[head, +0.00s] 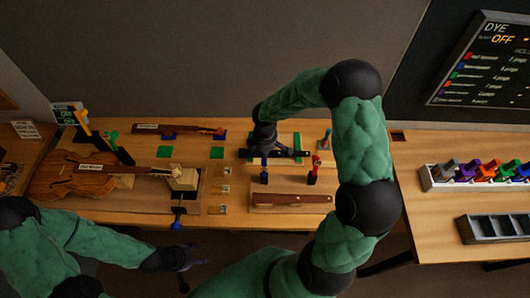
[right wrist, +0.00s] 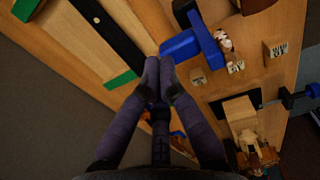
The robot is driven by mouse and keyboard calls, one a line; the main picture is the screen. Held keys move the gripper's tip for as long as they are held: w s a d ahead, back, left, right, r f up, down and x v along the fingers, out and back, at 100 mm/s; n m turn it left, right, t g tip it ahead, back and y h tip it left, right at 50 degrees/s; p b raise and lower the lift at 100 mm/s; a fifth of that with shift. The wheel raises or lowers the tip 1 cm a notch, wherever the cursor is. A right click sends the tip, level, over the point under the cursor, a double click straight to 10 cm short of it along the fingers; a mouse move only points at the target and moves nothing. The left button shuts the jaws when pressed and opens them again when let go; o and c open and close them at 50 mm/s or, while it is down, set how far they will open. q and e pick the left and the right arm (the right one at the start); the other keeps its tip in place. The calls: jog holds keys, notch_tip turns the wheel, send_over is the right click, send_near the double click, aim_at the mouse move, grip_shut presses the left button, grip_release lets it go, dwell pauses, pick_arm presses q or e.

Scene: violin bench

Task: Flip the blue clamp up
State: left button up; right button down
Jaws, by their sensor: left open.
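The blue clamp (head: 264,163) is at the front edge of the dark fingerboard fixture, below my right gripper in the head view. In the right wrist view the blue clamp (right wrist: 192,42) shows large, with a long blue bar reaching toward my fingertips and a dark base behind it. I cannot tell its exact tilt. My right gripper (head: 263,142) has its two fingers together; in the right wrist view the fingertips (right wrist: 160,66) are just by the end of the blue bar. I see nothing between them. My left gripper (head: 190,262) is open and empty near the bench's front edge.
A red clamp (head: 315,168) stands to the right of the blue one. A violin (head: 85,178) lies at left. A blue knob (head: 176,225) is at the front edge. Colored blocks (head: 485,170) sit on the right table.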

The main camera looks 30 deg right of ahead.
pick_arm(q)
jog(key=shift+r+p, duration=0.5)
pick_arm(e)
jog(key=shift+w+d+f+g, duration=0.25)
jog(key=shift+w+d+f, duration=0.1)
jog(key=shift+w+f, duration=0.15)
jog(key=shift+w+d+f+g, duration=0.25)
jog(key=shift+w+d+f, duration=0.1)
jog(key=shift+w, duration=0.2)
jog(key=shift+s+a+r+y, duration=0.1)
jog(key=shift+s+a+y, duration=0.05)
jog(key=shift+y, duration=0.15)
